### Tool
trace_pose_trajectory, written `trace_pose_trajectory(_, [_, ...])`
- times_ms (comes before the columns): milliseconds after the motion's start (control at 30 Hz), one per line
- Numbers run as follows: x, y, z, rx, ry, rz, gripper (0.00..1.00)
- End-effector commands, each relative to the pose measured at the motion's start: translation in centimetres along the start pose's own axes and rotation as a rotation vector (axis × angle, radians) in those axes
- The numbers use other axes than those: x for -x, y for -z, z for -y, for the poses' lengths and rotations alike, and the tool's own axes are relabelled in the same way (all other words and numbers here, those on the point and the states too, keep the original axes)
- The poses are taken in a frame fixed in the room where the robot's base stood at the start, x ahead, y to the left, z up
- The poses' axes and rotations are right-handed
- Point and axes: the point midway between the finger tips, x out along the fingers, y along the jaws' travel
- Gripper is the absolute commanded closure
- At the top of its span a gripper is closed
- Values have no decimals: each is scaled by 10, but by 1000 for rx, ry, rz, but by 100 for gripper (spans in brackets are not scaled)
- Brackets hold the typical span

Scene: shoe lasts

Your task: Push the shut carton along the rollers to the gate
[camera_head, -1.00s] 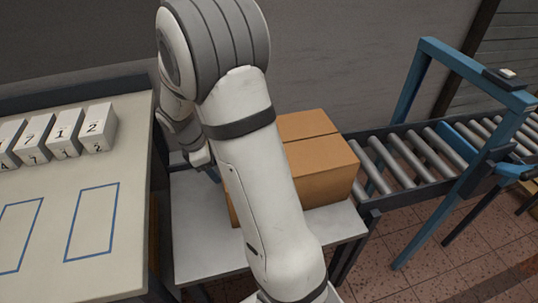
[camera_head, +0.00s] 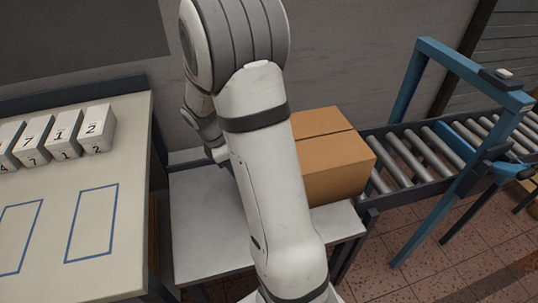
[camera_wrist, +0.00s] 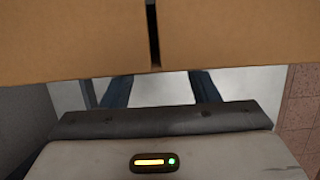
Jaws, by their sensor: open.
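The shut brown carton (camera_head: 335,165) sits at the right end of a pale table (camera_head: 205,235), its right side at the start of the rollers (camera_head: 405,160). My arm hides its left part. The blue gate (camera_head: 408,85) spans the rollers farther right. In the wrist view the carton (camera_wrist: 80,40) fills the top, with a dark seam. My gripper (camera_wrist: 160,82) is open; its two dark fingers are apart and reach to the carton's lower edge in the picture. Their tips are hidden, and I cannot tell whether they touch it. My arm hides the gripper in the head view.
A bench (camera_head: 45,260) on the left holds several white numbered blocks (camera_head: 65,130) and blue marked outlines. A grey wall stands behind. The rollers between the carton and the gate are clear. Tiled floor (camera_head: 375,265) shows in front of the rollers.

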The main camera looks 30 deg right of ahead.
Motion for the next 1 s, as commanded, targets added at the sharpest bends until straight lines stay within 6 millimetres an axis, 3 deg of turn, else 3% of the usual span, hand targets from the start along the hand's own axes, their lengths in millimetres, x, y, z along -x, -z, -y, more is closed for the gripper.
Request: trace_pose_trajectory(1000, [-18, -60, 0, -2, 2, 0, 45])
